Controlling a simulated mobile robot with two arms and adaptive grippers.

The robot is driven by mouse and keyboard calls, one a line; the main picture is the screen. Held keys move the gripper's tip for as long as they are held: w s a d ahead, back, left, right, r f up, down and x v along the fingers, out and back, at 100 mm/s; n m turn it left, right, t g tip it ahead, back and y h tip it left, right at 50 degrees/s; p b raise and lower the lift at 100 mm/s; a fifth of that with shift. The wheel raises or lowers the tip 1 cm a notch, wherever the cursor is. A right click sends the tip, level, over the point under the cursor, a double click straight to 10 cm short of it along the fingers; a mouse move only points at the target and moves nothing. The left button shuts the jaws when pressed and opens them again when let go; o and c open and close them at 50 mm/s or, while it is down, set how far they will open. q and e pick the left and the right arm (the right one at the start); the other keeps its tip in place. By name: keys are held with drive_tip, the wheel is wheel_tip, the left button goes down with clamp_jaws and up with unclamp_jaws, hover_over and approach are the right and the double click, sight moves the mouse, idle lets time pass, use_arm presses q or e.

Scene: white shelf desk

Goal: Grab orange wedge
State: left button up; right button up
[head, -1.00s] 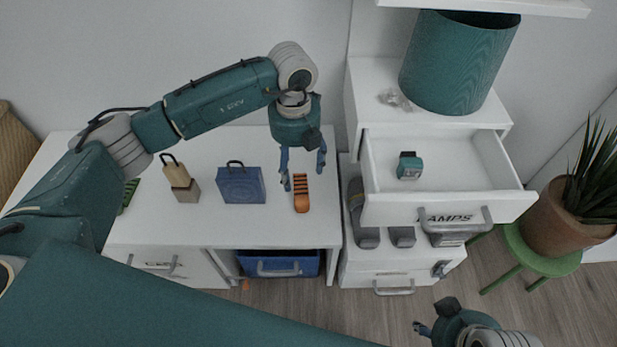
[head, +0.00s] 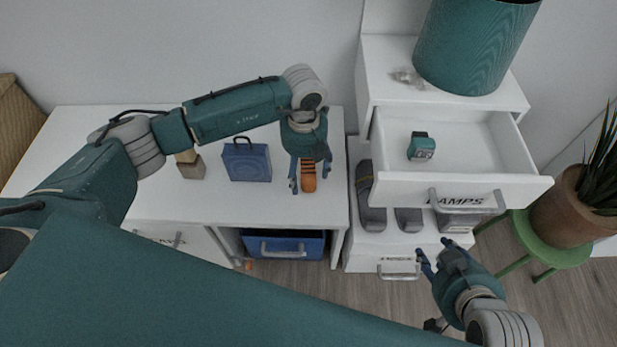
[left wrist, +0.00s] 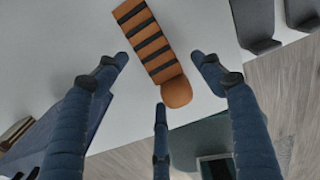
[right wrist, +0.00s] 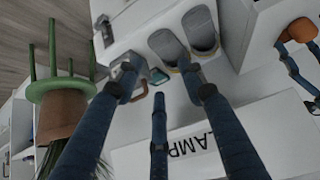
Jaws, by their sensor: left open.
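The orange wedge (head: 309,181), orange with dark stripes across it, lies on the white desk near its right front corner. It also shows in the left wrist view (left wrist: 150,42). My left gripper (head: 310,178) is open above the wedge, its fingers spread on both sides of it. In the left wrist view the wedge's rounded end reaches between the fingers, and I see no clear contact. My right gripper (head: 434,250) is open and empty in front of the drawer unit. Its spread fingers (right wrist: 158,72) show in the right wrist view.
A blue bag-like box (head: 247,163) stands left of the wedge, with a small wooden block (head: 190,168) beyond it. The open drawer (head: 470,185) holds a teal item (head: 421,147). Grey slippers (head: 372,215) sit beneath. A potted plant (head: 565,215) stands right.

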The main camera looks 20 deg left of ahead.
use_arm(q)
drive_tip(key=shift+f, duration=0.3)
drive_tip(key=c, duration=1.3)
drive_tip(key=shift+r, duration=0.1)
drive_tip(key=shift+c, duration=0.2)
